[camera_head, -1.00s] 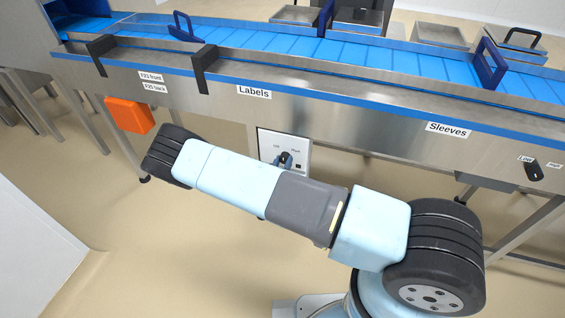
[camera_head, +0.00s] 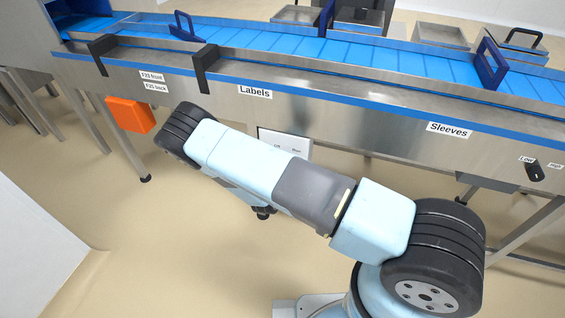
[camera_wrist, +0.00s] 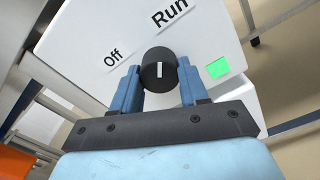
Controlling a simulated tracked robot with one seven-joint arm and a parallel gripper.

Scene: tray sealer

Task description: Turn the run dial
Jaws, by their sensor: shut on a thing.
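The run dial (camera_wrist: 159,70) is a round black knob with a white mark, on a white panel (camera_wrist: 85,45). In the wrist view my gripper (camera_wrist: 158,76) has its two blue fingers on either side of the knob, shut on it. The white mark points up the picture, nearer to the "Run" label than to the "Off" label at upper left. A green square (camera_wrist: 218,67) on the panel is bright. In the head view only the top of the panel (camera_head: 285,142) shows; my arm hides the dial.
The steel conveyor with a blue belt (camera_head: 350,50) runs above the panel. An orange box (camera_head: 130,114) hangs under it at left. Another black knob (camera_head: 535,171), by "Low", is at far right. The floor in front is clear.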

